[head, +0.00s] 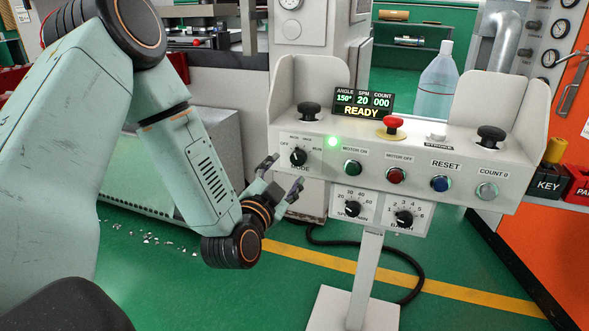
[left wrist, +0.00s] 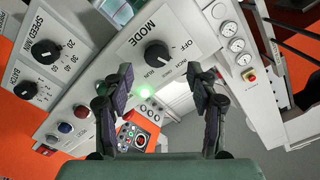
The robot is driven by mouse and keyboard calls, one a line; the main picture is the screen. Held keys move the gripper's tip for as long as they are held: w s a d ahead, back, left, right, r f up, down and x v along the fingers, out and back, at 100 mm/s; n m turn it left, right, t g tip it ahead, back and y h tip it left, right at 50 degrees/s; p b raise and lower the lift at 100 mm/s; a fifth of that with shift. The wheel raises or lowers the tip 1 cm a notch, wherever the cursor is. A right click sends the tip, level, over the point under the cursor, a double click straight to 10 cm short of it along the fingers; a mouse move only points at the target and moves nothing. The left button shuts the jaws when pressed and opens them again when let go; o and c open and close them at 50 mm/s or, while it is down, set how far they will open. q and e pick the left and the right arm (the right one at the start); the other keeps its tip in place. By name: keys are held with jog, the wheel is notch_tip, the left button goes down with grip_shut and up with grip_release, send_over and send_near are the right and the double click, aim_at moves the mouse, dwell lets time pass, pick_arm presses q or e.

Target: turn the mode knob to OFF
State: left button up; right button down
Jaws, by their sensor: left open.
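The mode knob (head: 298,156) is a round black knob at the left end of the white control panel (head: 330,170), with small position labels around it. In the left wrist view the knob (left wrist: 157,54) sits beyond the fingertips, roughly midway between them, with MODE, OFF, INCH and RUN printed near it. I cannot tell surely which label its pointer faces. My left gripper (head: 284,174) is open and empty, just in front of the knob and slightly below it. Its two dark fingers also show apart in the left wrist view (left wrist: 160,76). My right gripper is not in view.
A black palm button (head: 309,110) stands above the knob, and a green motor-on button (head: 352,168) is to its right. The SPM dial (head: 352,208) hangs below. The display (head: 363,101) reads READY, and a green lamp (head: 332,141) glows.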

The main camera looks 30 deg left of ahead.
aim_at(297, 161)
pick_arm(q)
jog(key=x, duration=0.1)
jog(key=b+x, duration=0.1)
jog(key=x, duration=0.2)
jog(key=shift+w+d, duration=0.2)
jog(key=shift+d, duration=0.2)
jog(key=shift+w+a+b, duration=0.35)
jog(key=shift+w+b, duration=0.1)
jog(key=shift+w, duration=0.5)
jog(key=shift+s, duration=0.1)
jog(key=shift+c, duration=1.3)
jog(key=c, duration=0.9)
